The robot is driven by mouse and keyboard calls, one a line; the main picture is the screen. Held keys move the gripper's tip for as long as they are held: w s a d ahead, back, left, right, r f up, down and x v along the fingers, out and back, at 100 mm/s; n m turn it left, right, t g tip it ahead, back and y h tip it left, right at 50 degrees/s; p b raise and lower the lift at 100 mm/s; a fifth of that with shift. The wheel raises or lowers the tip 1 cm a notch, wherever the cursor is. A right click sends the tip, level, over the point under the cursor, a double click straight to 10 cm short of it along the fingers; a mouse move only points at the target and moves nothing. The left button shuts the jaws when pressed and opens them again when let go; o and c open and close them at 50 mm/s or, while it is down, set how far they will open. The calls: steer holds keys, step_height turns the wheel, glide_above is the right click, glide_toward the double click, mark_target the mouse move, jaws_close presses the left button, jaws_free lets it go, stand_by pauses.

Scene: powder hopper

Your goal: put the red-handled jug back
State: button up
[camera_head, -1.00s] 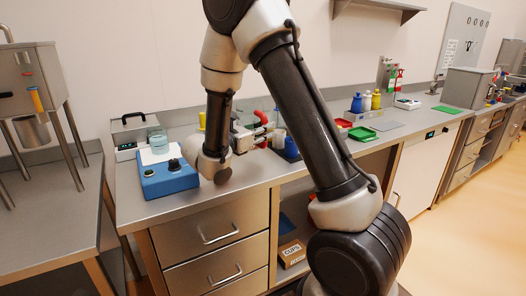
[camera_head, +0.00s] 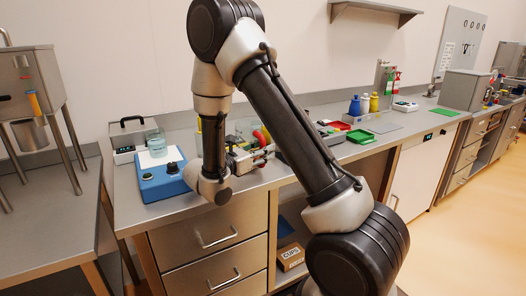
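My gripper (camera_head: 264,154) is low over the front part of the long counter, pointing right. Its fingers are small and partly lost among things behind them, so whether they are open or shut does not show. A curved red handle (camera_head: 265,133) shows just behind and above the fingers, next to a pale, clear vessel (camera_head: 246,127). They may belong to the red-handled jug, but my arm hides much of this area. I cannot tell whether the gripper touches the handle.
A steel hopper (camera_head: 27,78) stands on the left bench. The counter's front edge lies close below my wrist.

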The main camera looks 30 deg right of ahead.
steer(key=shift+r, duration=0.15)
steer(key=v, duration=1.2)
steer(key=s+d+r+m+g+y, duration=0.4)
steer(key=s+d+m, duration=0.2)
steer(key=s, duration=0.1)
steer(key=s+d+r+m+g+y, duration=0.4)
steer(key=s+d+m, duration=0.2)
steer(key=s, duration=0.1)
steer(key=s+a+r+m+t+y, duration=0.1)
steer(key=s+r+m+t+y, duration=0.1)
steer(key=s+m+t+y, duration=0.1)
steer(key=s+a+r+m+t+y, duration=0.1)
steer(key=s+r+m+t+y, duration=0.1)
steer(key=s+m+t+y, duration=0.2)
steer(key=shift+s+a+m+y, duration=0.4)
steer(key=shift+s+m+y, duration=0.7)
steer(key=shift+s, duration=0.85)
